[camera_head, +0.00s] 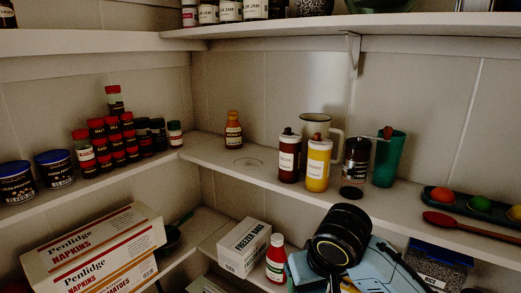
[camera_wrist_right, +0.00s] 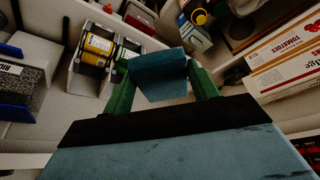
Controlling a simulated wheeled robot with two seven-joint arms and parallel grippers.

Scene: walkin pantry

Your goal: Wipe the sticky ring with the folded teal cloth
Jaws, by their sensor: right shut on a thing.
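The sticky ring (camera_head: 248,162) shows as a faint round mark on the middle shelf (camera_head: 210,152), right of the corner and in front of a small amber bottle. The folded teal cloth (camera_wrist_right: 158,84) is pinched between the green fingers of my right gripper (camera_wrist_right: 160,70) in the right wrist view. In the head view my right arm comes up from the lower right, below the shelf's front edge. The cloth cannot be made out clearly there. The cloth and ring are apart. My left gripper is not in view.
The amber bottle (camera_head: 233,130) stands just behind the ring. A freezer bags box (camera_head: 243,247) and red bottle (camera_head: 276,260) stand below.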

